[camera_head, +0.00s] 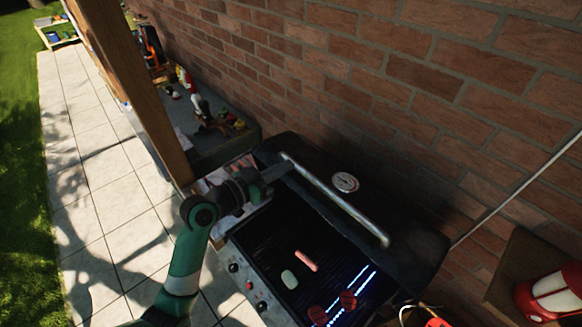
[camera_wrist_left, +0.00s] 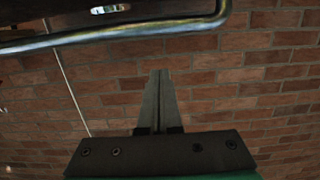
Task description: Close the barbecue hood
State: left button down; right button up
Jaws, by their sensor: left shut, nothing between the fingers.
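The black barbecue hood (camera_head: 410,232) stands raised against the brick wall, with a round gauge (camera_head: 345,182) on it. Its silver handle bar (camera_head: 335,200) runs along the hood's front, and it also crosses the top of the left wrist view (camera_wrist_left: 110,35). Below it, the grill (camera_head: 285,262) lies uncovered. My left gripper (camera_head: 284,169) is shut and empty, its fingertips close to the far left end of the handle. In the left wrist view the fingers (camera_wrist_left: 159,74) point toward the wall, beneath the handle; I cannot tell whether they touch it. My right gripper is out of view.
Food pieces lie on the grill, including a pale one (camera_head: 289,279) and a pink one (camera_head: 306,260). A wooden post (camera_head: 130,80) and a cluttered side counter (camera_head: 215,150) stand to the left. Paving (camera_head: 95,150) is clear.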

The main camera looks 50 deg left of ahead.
aim_at(300, 170)
pick_arm(q)
jog(key=w+b, duration=0.1)
jog(key=w, duration=0.2)
jog(key=w+b, duration=0.1)
jog(key=w, duration=0.1)
jog(key=w+f+b, duration=0.1)
jog(key=w, duration=0.2)
jog(key=shift+w, duration=0.35)
jog(key=shift+s+a+f+p, duration=0.1)
jog(key=shift+s+f+p, duration=0.3)
jog(key=shift+s+f, duration=0.9)
jog(key=shift+f, duration=0.15)
